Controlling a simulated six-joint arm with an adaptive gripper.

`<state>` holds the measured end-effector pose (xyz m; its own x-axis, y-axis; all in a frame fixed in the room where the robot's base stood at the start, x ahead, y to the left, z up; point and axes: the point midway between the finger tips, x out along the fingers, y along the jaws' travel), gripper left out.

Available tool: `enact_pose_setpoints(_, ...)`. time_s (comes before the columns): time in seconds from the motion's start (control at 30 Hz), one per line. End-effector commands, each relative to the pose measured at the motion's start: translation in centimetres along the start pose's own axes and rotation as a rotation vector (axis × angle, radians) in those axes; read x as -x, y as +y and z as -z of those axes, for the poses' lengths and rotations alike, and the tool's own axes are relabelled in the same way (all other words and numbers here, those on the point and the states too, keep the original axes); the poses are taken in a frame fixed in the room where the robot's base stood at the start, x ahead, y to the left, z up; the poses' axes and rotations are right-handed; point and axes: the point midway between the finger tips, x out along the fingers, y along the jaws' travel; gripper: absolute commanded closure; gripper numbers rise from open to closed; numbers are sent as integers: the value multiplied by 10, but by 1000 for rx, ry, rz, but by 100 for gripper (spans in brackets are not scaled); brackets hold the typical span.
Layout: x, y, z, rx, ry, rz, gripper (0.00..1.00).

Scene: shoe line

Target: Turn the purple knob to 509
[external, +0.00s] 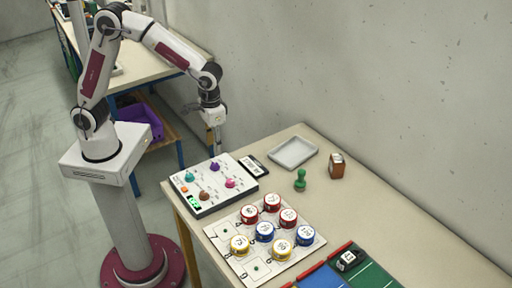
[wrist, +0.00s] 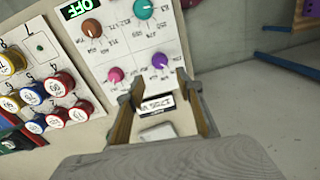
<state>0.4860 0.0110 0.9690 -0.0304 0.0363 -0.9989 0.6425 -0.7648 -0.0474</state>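The purple knob (external: 214,167) sits at the back of the white control panel (external: 240,170). In the wrist view the purple knob (wrist: 160,61) lies just beyond my fingertips, on the panel's near right part. My gripper (external: 217,149) hangs fingers down above the panel's back edge. In the wrist view my gripper (wrist: 160,82) is open, with its two fingers apart and nothing held between them. I cannot see contact with the knob. The panel's green display (wrist: 74,10) appears to read OFF, upside down in the wrist view.
The panel also has a teal knob (wrist: 144,9), a brown knob (wrist: 92,28) and a pink knob (wrist: 114,74). A dark labelled device (external: 253,166) and a grey tray (external: 293,152) lie right of the panel. Several coloured round pieces stand on a white board (external: 240,262) in front.

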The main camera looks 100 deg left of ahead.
Motion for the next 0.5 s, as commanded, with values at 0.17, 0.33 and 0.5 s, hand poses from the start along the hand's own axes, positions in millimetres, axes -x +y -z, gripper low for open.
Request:
enact_pose_setpoints(0.17,0,0,0,1,0,0,64)
enact_pose_setpoints(0.33,-1,0,0,0,0,0,64)
enact_pose_setpoints(0.5,-8,0,0,0,-1,0,64)
